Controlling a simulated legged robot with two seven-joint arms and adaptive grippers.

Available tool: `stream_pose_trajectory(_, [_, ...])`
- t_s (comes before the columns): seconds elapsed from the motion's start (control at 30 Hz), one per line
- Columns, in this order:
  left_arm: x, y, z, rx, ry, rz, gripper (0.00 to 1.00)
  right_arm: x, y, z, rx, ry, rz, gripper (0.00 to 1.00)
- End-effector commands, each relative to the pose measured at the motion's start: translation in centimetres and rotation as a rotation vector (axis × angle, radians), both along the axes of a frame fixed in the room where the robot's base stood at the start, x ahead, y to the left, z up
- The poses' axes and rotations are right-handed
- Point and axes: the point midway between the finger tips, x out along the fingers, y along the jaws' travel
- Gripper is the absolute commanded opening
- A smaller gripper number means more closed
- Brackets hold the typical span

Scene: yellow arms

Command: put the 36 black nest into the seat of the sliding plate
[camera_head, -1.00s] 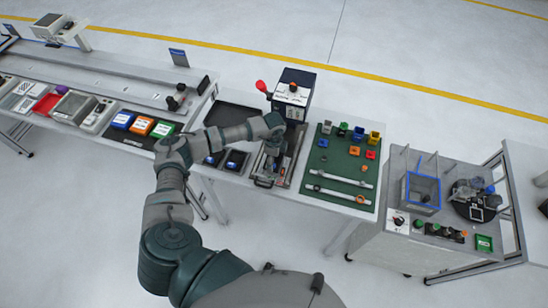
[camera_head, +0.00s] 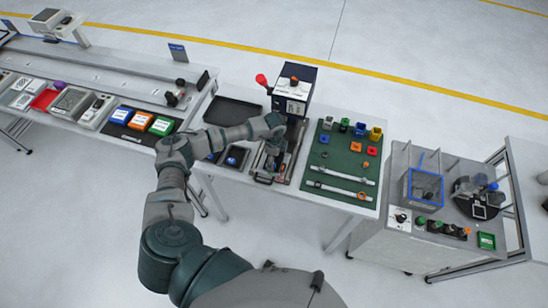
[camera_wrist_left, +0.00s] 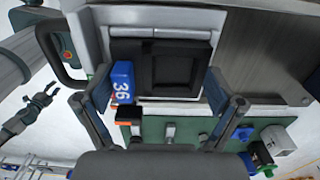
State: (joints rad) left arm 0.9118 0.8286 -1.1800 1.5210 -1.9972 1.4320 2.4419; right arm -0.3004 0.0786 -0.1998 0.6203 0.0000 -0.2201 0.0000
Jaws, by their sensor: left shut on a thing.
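The black nest (camera_wrist_left: 168,66) is a square frame with a sunken middle and a blue tag (camera_wrist_left: 123,82) marked 36 on its left side. My left gripper (camera_wrist_left: 158,95) is shut on it, one finger at each side. The sliding plate (camera_wrist_left: 146,18) lies under and around the nest in the left wrist view; whether the nest touches its seat I cannot tell. In the head view my left gripper (camera_head: 272,149) hangs over the sliding plate (camera_head: 265,178) and hides the nest. My right gripper (camera_wrist_left: 42,100) shows small at the left of the wrist view, its fingers apart.
A dark press-like unit with a red knob (camera_head: 292,90) stands just behind the plate. A green mat (camera_head: 340,160) with small coloured parts and two rails lies to the right. A black tray (camera_head: 232,113) lies to the left.

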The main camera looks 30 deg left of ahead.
Motion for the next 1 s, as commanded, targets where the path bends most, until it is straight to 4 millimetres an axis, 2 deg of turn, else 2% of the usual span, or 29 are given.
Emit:
stream_pose_trajectory(0.37, [0.0,0.0,-0.6,0.0,-0.001,0.0,0.43,0.0,0.0,-0.3,0.0,0.001,0.0,0.4])
stream_pose_trajectory(0.4, [0.0,0.0,-0.6,0.0,-0.001,0.0,0.98,0.0,-0.1,-0.3,0.0,0.001,0.0,0.4])
stream_pose_trajectory(0.77, [0.0,0.0,-0.5,0.0,0.0,0.0,1.0,-0.1,-0.5,-0.3,-0.005,0.0,0.003,0.4])
stream_pose_trajectory(0.87, [0.1,0.0,0.4,-0.002,-0.003,-0.001,1.0,-0.1,-0.4,-0.3,-0.004,-0.001,0.002,0.4])
stream_pose_trajectory(1.0, [0.1,0.1,2.9,0.0,-0.004,-0.001,1.0,-0.1,-0.3,-0.3,-0.003,-0.001,0.001,0.4])
